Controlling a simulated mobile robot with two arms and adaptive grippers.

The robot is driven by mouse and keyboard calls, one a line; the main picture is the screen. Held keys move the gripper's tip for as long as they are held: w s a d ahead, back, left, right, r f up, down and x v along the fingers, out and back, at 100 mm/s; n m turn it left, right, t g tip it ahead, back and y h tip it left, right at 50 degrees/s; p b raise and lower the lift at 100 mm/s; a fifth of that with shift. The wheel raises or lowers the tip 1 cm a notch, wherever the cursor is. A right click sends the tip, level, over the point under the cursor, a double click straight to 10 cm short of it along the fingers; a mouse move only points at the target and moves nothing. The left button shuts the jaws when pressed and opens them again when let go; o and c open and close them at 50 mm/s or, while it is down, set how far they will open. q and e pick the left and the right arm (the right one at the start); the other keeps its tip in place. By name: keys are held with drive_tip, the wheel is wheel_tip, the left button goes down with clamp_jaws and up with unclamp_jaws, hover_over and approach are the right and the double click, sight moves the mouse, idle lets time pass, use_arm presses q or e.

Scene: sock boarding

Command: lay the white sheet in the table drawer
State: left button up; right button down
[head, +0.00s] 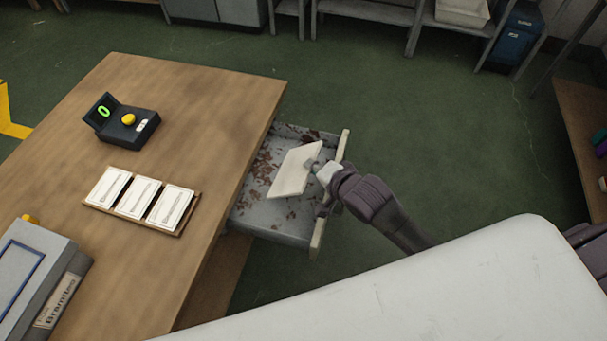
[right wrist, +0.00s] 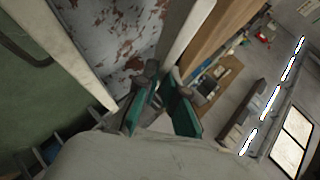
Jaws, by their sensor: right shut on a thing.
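The white sheet (head: 294,171) is a small, pale, stiff-looking rectangle, tilted over the open table drawer (head: 255,222). My right gripper (head: 315,168) is shut on the sheet's right edge. In the right wrist view the sheet (right wrist: 188,38) shows nearly edge-on between the green fingers of the right gripper (right wrist: 160,84). The drawer is grey with rust-brown patches inside and a pale front, pulled out from the table's right side. The drawer floor (right wrist: 120,35) also shows in the right wrist view. I cannot tell whether the sheet touches it. My left gripper is not in view.
The wooden table (head: 215,110) holds a black device with a yellow button (head: 128,120), a wooden tray with white cards (head: 180,234) and a grey box (head: 35,275) at the lower left. Shelves (head: 375,12) stand at the back. Green floor is open right of the drawer.

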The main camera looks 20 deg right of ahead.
sight(295, 170)
drive_tip(key=shift+w+a+f, duration=0.55)
drive_tip(key=shift+w+a, duration=0.15)
drive_tip(key=shift+w, duration=0.05)
drive_tip(key=shift+a+f, duration=0.1)
drive_tip(key=shift+f, duration=2)
drive_tip(key=shift+f, duration=0.2)
drive_tip(key=c, duration=1.3)
unclamp_jaws()
drive_tip(key=shift+r, duration=0.1)
